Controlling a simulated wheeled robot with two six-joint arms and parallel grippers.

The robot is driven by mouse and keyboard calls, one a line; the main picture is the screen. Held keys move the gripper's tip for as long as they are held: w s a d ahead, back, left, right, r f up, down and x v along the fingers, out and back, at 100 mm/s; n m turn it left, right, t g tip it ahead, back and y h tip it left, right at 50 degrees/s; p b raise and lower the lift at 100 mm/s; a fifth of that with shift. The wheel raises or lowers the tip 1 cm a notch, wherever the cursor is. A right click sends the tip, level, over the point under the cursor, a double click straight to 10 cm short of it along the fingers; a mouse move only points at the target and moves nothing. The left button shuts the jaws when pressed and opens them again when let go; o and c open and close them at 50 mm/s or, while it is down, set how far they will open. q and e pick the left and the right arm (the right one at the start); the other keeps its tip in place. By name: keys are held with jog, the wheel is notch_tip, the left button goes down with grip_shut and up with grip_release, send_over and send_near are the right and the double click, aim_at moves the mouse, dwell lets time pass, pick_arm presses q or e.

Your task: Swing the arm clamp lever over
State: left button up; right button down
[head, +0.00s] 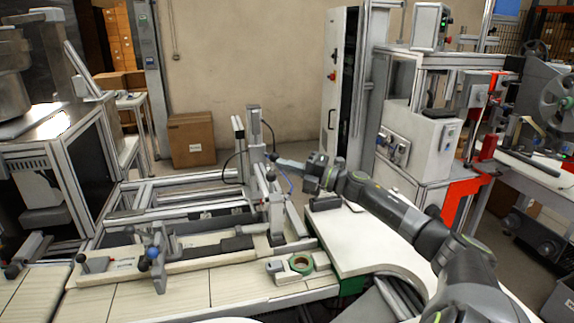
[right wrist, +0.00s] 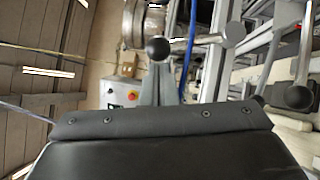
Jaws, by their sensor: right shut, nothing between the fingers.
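In the right wrist view, a black ball knob (right wrist: 157,49) sits at the end of a grey metal lever (right wrist: 208,40). My right gripper (right wrist: 158,70) is shut and empty, with its grey fingers right at the knob; I cannot tell whether they touch it. In the head view, my right gripper (head: 280,160) reaches in from the right beside the grey upright post (head: 255,140) of the fixture. The lever is too small there to make out its angle clearly. My left gripper is not in view.
A second black knob (right wrist: 298,98) stands at the right in the wrist view. A blue cable (right wrist: 190,45) hangs close to my fingers. A cardboard box (head: 191,139) stands by the wall.

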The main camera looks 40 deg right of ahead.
jog(key=shift+w+d+r+b, duration=0.45)
jog(key=shift+w+r+b, duration=0.25)
dwell(0.3)
